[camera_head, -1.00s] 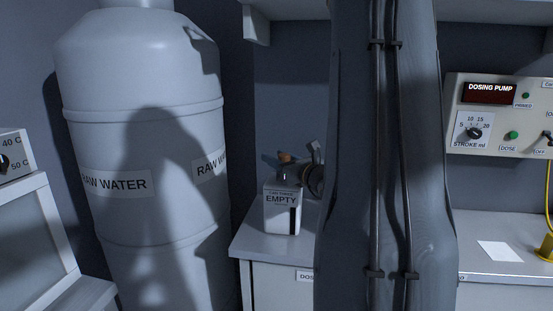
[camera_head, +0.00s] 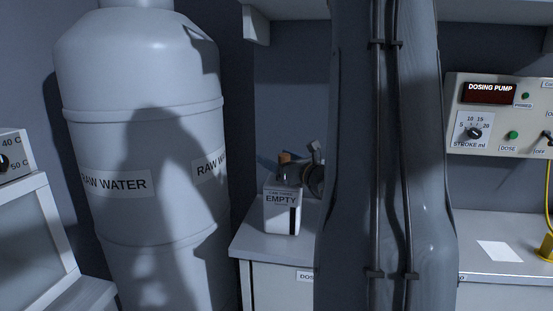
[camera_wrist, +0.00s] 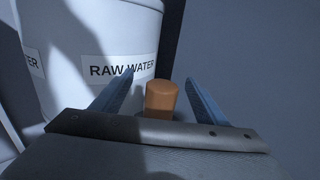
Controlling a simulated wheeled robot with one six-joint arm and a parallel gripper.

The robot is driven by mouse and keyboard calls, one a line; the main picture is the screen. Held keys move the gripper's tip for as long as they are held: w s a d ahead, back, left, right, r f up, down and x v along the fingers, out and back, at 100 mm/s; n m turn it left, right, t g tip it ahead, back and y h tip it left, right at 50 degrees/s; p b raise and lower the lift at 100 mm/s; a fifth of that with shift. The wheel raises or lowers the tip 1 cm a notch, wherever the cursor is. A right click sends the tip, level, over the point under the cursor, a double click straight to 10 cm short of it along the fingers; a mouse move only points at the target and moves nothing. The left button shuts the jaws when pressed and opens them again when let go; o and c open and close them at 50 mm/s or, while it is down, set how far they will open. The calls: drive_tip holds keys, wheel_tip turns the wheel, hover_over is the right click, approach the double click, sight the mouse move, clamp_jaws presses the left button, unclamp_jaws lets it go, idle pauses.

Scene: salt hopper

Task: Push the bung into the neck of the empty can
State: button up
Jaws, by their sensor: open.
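The white can marked EMPTY (camera_head: 281,212) stands upright on the grey cabinet top. The orange-brown bung (camera_head: 285,158) shows just above the can top. It also shows in the wrist view (camera_wrist: 162,97), upright between the two blue fingers. My gripper (camera_wrist: 160,78) is open, with a finger apart from the bung on each side. In the head view my gripper (camera_head: 290,164) is at the can's top, partly behind the bung. The bung's lower end and its seat at the neck are hidden, so I cannot tell how deep it sits.
The raw water tank (camera_head: 150,130) stands close on the left. My arm covers the cabinet's right part. The dosing pump panel (camera_head: 498,115) is on the right, above a bench (camera_head: 490,278) with a white card (camera_head: 499,251). A shelf edge (camera_head: 290,8) is overhead.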

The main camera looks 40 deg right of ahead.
drive_tip(key=shift+s+a, duration=0.15)
drive_tip(key=shift+s, duration=1.3)
drive_tip(key=shift+s+a, duration=0.1)
drive_tip(key=shift+s, duration=1.35)
drive_tip(key=s+b, duration=0.1)
drive_tip(key=s, duration=0.6)
drive_tip(key=shift+s+a+b, duration=0.3)
drive_tip(key=shift+s+a, duration=0.05)
drive_tip(key=shift+s, duration=0.05)
